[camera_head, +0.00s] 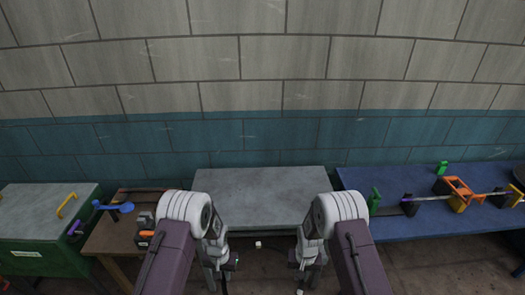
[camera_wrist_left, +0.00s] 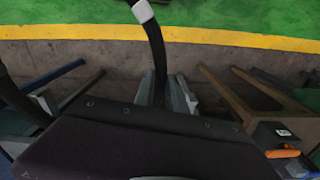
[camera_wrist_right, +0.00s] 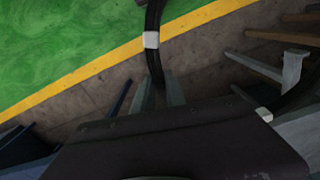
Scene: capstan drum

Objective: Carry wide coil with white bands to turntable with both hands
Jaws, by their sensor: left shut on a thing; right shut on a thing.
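The wide coil is a black ring of hose with white bands, seen only in part. In the left wrist view its black hose (camera_wrist_left: 156,45) runs up from between my left gripper's fingers (camera_wrist_left: 166,92), with a white band at the top. In the right wrist view the hose (camera_wrist_right: 154,64) passes between my right gripper's fingers (camera_wrist_right: 158,92), with a white band just beyond them. Both grippers are shut on it. In the head view my left gripper (camera_head: 232,262) and right gripper (camera_head: 296,260) are low in front, and a white band (camera_head: 258,245) shows between them. I cannot make out the turntable.
A grey-topped table (camera_head: 262,190) stands ahead against the wall. A blue table (camera_head: 415,222) with tools is at right. A brown wooden table (camera_head: 108,238) and a green cabinet (camera_head: 35,250) are at left. Green floor with a yellow line (camera_wrist_left: 240,40) shows in the wrist views.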

